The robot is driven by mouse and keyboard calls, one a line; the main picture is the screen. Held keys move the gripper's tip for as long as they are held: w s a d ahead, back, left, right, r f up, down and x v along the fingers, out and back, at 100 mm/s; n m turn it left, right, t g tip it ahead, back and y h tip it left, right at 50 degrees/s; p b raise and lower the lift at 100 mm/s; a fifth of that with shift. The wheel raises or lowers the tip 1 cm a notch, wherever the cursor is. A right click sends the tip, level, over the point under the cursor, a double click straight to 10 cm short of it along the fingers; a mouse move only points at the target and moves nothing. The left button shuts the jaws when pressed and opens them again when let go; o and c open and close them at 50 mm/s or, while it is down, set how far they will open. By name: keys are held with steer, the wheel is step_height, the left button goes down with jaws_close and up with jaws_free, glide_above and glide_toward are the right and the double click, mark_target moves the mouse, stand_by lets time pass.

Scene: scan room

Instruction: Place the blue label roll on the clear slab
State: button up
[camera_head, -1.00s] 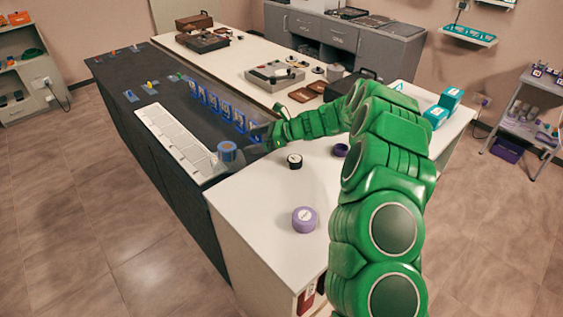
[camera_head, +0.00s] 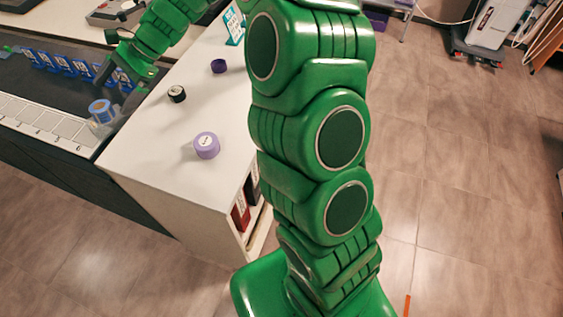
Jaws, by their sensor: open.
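The blue label roll (camera_head: 100,107) stands upright near the right end of the long white segmented panel, close to the corner of the dark counter. A faint see-through shape, which looks like the clear slab (camera_head: 104,127), shows just below the roll; its outline is hard to make out. The roll appears to rest on it, but I cannot be sure of the contact. My gripper (camera_head: 116,84) is open with dark fingers just behind and right of the roll, apart from it and empty as far as I can see.
On the white counter (camera_head: 150,150) stand a lilac roll (camera_head: 206,145), a black roll (camera_head: 177,94) and a dark purple roll (camera_head: 218,66). Several blue upright holders (camera_head: 65,66) line the dark counter. The white segmented panel (camera_head: 45,122) lies in front. Open floor is at right.

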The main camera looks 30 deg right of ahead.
steer(key=s+d+r+n+h, duration=0.2)
steer(key=s+d+n, duration=0.15)
steer(key=s, duration=0.45)
steer(key=s+d+r+n+h, duration=0.2)
steer(key=s+d+r+n, duration=0.15)
steer(key=s, duration=0.55)
steer(key=s+d+f+n+h, duration=0.2)
steer(key=s+d+n+h, duration=0.2)
steer(key=s+d, duration=1.6)
steer(key=s+h, duration=0.1)
steer(key=h, duration=0.2)
steer(key=shift+s, duration=0.2)
